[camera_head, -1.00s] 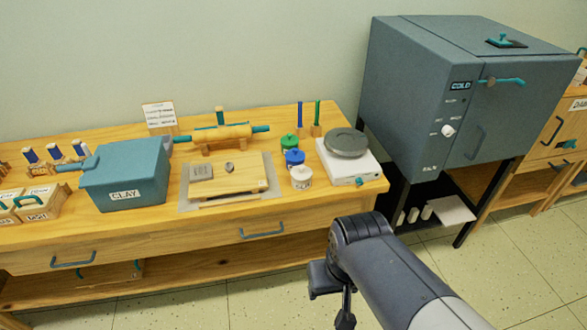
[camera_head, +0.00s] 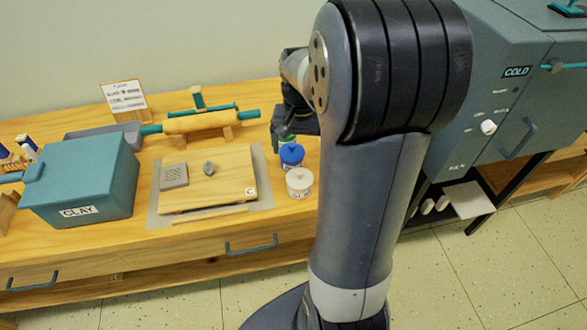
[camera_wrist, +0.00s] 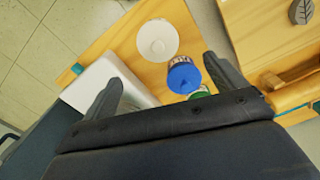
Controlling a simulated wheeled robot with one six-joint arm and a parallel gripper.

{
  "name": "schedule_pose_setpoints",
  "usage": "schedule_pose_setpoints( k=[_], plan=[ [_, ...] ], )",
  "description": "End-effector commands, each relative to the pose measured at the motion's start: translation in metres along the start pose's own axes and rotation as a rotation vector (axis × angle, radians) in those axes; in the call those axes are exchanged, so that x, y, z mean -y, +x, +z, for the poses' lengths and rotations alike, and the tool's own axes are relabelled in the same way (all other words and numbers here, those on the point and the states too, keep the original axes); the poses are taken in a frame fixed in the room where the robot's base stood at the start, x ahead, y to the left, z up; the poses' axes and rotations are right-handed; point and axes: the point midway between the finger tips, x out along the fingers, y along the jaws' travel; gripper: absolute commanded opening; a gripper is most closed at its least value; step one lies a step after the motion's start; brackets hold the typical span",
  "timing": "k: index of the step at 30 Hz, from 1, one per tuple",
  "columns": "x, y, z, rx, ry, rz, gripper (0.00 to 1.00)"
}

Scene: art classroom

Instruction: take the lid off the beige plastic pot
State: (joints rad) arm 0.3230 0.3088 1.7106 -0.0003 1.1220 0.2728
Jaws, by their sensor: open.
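The beige plastic pot (camera_head: 299,184) stands on the wooden table, near its front edge, with its pale lid (camera_head: 300,173) on. In the wrist view the beige pot's lid (camera_wrist: 158,39) shows from above as a pale disc with a small knob, beyond my fingertips. My gripper (camera_head: 296,130) is open and empty, over the far pots in the head view. In the wrist view its two fingers (camera_wrist: 163,85) are spread, with the blue-lidded pot (camera_wrist: 183,76) beside the right finger. The beige pot is apart from the fingers.
The blue-lidded pot (camera_head: 292,156) stands just behind the beige pot. A green-lidded pot (camera_wrist: 199,93) is partly hidden by my gripper. The wooden board (camera_head: 215,190) lies to the left. The white scale (camera_wrist: 110,82) is close by in the wrist view.

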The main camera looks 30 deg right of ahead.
Motion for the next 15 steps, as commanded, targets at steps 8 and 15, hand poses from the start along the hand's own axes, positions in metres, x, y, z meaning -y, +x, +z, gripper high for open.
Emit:
schedule_pose_setpoints(
  k=[8,15],
  plan=[
    [0.0,0.038,0.001,0.002,-0.001,0.001,0.91],
    [-0.002,0.064,0.005,0.005,-0.002,0.001,0.91]
  ],
)
